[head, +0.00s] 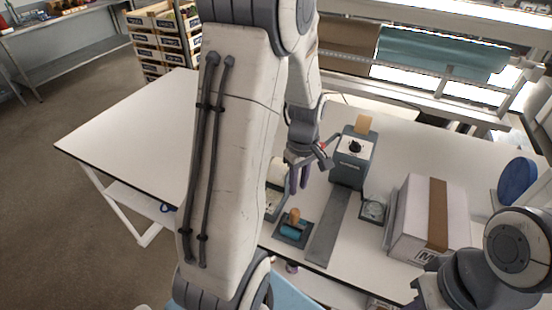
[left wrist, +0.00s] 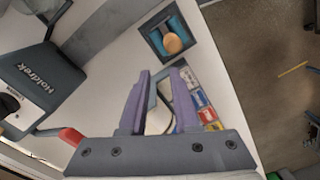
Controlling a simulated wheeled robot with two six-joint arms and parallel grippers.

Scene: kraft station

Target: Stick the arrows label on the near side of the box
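The cardboard box (head: 412,225) stands closed at the right of the table, with a brown tape strip over its top. Its near side shows black lettering and is partly hidden by my right arm. My left gripper (head: 299,180) is in the middle of the table, left of the box, above a pale roll holder (head: 275,188). In the left wrist view its purple fingers (left wrist: 160,80) are apart, with the holder seen between and beyond them. Small coloured labels (left wrist: 205,108) lie beside the right finger; I cannot make out arrows. My right gripper is out of sight.
A small dial device (head: 373,209) stands beside the box. The table's left part is clear.

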